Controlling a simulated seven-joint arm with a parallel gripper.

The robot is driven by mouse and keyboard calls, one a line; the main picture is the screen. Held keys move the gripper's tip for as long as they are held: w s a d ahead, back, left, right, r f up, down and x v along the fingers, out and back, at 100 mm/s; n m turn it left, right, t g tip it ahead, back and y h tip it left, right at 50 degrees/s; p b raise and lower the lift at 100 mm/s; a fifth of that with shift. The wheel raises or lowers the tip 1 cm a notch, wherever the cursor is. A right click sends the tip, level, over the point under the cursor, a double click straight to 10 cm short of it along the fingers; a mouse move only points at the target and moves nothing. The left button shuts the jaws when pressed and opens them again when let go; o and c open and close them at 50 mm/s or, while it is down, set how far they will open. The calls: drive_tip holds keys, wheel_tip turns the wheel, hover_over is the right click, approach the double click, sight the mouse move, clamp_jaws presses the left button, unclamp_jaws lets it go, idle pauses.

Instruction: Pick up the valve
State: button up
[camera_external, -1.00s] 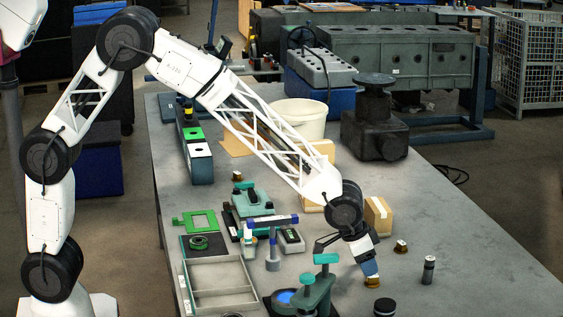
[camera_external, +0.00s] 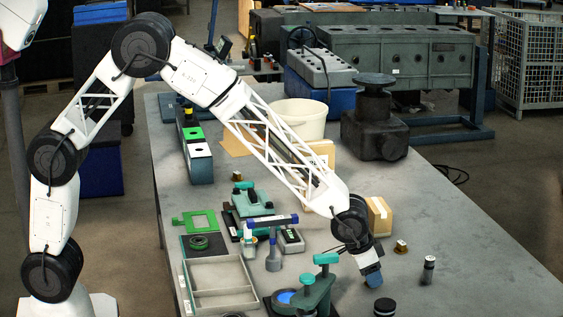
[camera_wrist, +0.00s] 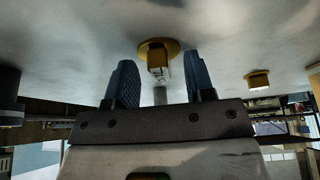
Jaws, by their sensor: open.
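A brass-coloured piece (camera_wrist: 158,48) with a round flange and a pale stem, which I take to be the valve, stands on the table ahead of my gripper (camera_wrist: 157,84). In the wrist view it shows in the gap between the two blue-grey fingertips, which are apart and appear not to touch it. In the external view my gripper (camera_external: 374,281) is low over the table's front right part and hides this piece. A similar brass piece (camera_external: 402,247) stands behind and to the right; the wrist view also shows a brass piece (camera_wrist: 257,80) at right.
A black-and-silver cylinder (camera_external: 428,270) stands to the right, and a black round cap (camera_external: 384,307) lies in front. A green-handled fixture (camera_external: 318,290) stands close on the left. A cardboard box (camera_external: 378,215) stands behind. The table's right side is clear.

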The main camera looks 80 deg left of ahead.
drive_tip(key=shift+c, duration=0.2)
clamp_jaws()
drive_tip(key=shift+r, duration=0.1)
drive_tip(key=shift+r, duration=0.75)
wheel_tip(320, 180, up, 2)
drive_tip(key=s+a, duration=0.1)
drive_tip(key=s, duration=0.4)
drive_tip(key=s+a+r, duration=0.1)
drive_tip(key=s, duration=0.4)
drive_tip(key=s+a, duration=0.1)
drive_tip(key=s, duration=0.4)
drive_tip(key=shift+s+a+r, duration=0.15)
drive_tip(key=shift+s+a, duration=0.05)
drive_tip(key=shift+s, duration=0.15)
